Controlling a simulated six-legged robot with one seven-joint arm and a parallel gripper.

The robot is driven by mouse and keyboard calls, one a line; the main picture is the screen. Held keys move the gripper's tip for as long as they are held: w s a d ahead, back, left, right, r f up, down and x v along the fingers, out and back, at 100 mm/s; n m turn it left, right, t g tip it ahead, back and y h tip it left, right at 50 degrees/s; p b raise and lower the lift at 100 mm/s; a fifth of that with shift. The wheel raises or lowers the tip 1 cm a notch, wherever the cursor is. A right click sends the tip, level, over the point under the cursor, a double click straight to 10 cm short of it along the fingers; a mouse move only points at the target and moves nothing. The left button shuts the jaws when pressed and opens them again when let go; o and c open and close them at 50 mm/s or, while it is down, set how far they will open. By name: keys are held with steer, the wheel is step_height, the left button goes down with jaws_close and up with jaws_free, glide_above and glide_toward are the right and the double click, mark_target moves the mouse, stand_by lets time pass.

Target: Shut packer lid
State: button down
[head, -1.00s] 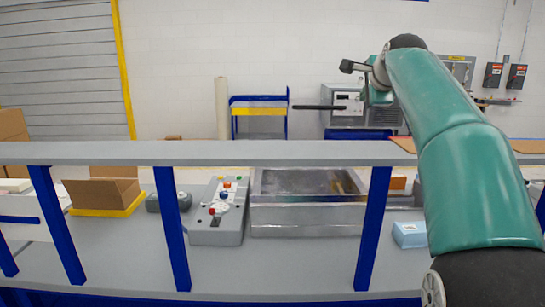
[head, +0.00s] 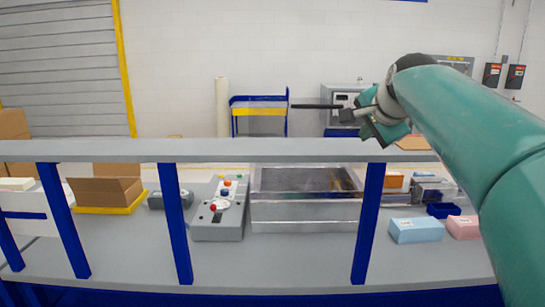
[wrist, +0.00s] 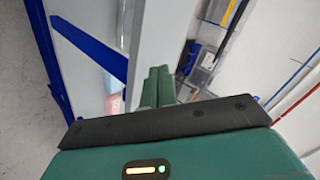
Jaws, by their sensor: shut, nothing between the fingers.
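The packer (head: 305,212) is a grey metal box on the bench, right of the middle in the head view. Its dark interior shows from above, behind the rail. A dark horizontal bar (head: 315,106) shows above the rail over the box; I cannot tell what it is fixed to, and no lid panel is clear. My gripper (head: 376,132) is above the rail, right of this bar and apart from the box. In the wrist view its two green fingers (wrist: 158,86) are together and hold nothing.
A grey rail (head: 200,150) on blue posts (head: 370,225) runs in front of the packer. A control box with coloured buttons (head: 218,220) stands left of it. A light blue box (head: 416,230) and a pink box (head: 463,227) lie to the right.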

steer(key=s+a+f+n, duration=0.1)
steer(key=s+f, duration=0.1)
steer(key=s, duration=0.2)
steer(key=s+a+f+n+g, duration=0.1)
steer(key=s+f+n, duration=0.1)
steer(key=s, duration=0.3)
steer(key=shift+s+f, duration=0.2)
steer(key=shift+f, duration=0.25)
steer(key=c, duration=2)
jaws_free()
steer(key=s+a+f+n+g, duration=0.1)
steer(key=s+f+n, duration=0.2)
steer(key=s+f, duration=0.4)
steer(key=s+a+f+n+g, duration=0.1)
steer(key=s+f+n, duration=0.2)
steer(key=s+f, duration=0.4)
steer(key=s+a+f+n+g, duration=0.1)
steer(key=s+f+n, duration=0.2)
steer(key=s+f, duration=0.4)
steer(key=shift+s+f+g, duration=0.25)
steer(key=shift+f+g, duration=0.05)
steer(key=shift+f, duration=0.25)
steer(key=o, duration=0.3)
steer(key=shift+s+f+n, duration=0.1)
steer(key=shift+f+n, duration=0.2)
steer(key=o, duration=0.3)
steer(key=shift+a, duration=0.25)
